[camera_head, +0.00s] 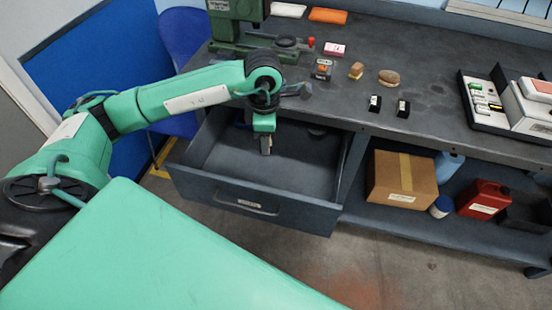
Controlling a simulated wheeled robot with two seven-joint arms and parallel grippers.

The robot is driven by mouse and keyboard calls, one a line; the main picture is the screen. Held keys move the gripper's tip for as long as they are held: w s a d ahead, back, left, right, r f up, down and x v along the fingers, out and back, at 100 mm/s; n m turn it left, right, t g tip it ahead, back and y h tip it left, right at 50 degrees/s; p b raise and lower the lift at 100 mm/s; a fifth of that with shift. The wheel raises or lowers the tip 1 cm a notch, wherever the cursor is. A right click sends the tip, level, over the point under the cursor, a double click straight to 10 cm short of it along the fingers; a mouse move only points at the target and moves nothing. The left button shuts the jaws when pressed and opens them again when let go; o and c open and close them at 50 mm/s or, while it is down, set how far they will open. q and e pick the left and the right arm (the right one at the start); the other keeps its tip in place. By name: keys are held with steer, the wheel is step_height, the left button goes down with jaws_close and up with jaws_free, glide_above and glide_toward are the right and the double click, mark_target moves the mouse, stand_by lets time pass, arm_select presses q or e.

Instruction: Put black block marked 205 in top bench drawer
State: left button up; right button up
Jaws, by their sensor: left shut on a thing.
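My left gripper (265,146) hangs over the open top drawer (230,202), pointing down inside its outline. It is shut on a small dark block, mostly hidden by the fingers; no marking on it is readable. The drawer is pulled out from under the bench at the left, and the part of its floor that shows is bare. Two small black blocks with white labels stand near the bench's front edge, a left one (374,103) and a right one (403,108). Their numbers are too small to read. My right gripper is out of view.
The dark bench top (440,65) holds a green machine (232,28), a pink block (334,49), a sponge-like block (356,70), a brown oval thing (389,77) and a tray (484,108).

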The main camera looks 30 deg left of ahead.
arm_select(q)
step_height(320, 180, down, 5)
steer(key=w+a+n+b, duration=0.1)
steer(key=a+n+b, duration=0.3)
steer(key=n, duration=0.5)
steer(key=n+b, duration=0.1)
steer(key=b, duration=0.1)
glide_above(262, 183)
steer(key=s+d, duration=0.1)
steer(key=s, duration=0.1)
step_height(262, 183, down, 17)
steer(key=shift+d, duration=0.15)
step_height(262, 183, down, 4)
steer(key=shift+r, duration=0.25)
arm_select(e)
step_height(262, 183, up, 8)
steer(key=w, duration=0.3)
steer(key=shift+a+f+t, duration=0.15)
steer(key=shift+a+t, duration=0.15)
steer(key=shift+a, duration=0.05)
arm_select(q)
steer(key=shift+f, duration=0.15)
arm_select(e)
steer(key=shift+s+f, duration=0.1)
arm_select(q)
steer(key=o, duration=1.2)
steer(key=shift+o, duration=0.4)
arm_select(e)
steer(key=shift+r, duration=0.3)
